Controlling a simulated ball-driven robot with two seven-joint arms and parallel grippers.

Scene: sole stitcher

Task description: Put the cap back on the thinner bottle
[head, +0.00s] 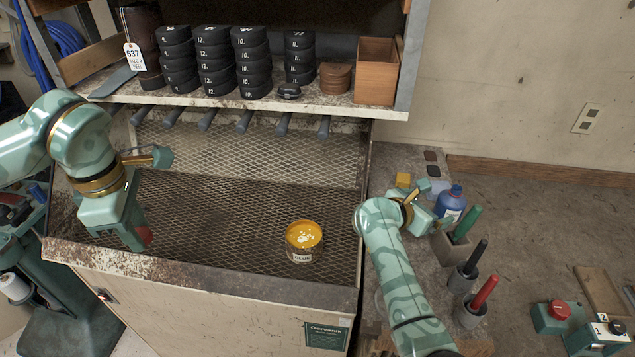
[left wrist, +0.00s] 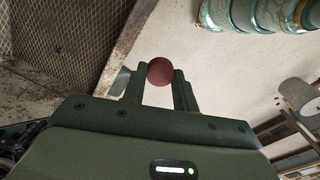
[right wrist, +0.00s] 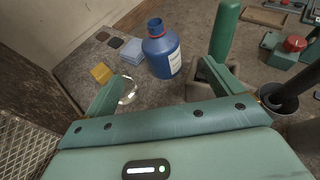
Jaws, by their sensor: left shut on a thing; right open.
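The thinner bottle (head: 451,203) is blue with a white label and stands upright on the bench at the right. In the right wrist view the bottle (right wrist: 162,52) shows a bare, open neck. The cap (head: 146,236) is a dark red round piece held in my left gripper (head: 138,240), over the left part of the mesh booth. The left wrist view shows the cap (left wrist: 160,71) pinched between the fingertips. My right gripper (head: 436,203) is open and empty, with its fingers pointing at the bottle. In the right wrist view the bottle stands beyond and between the fingertips.
An open glue tin (head: 304,246) stands on the mesh. A yellow block (head: 403,180) lies left of the bottle. Green, black and red handled tools (head: 466,224) stand in holders just right of it. The booth's raised rim separates mesh and bench.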

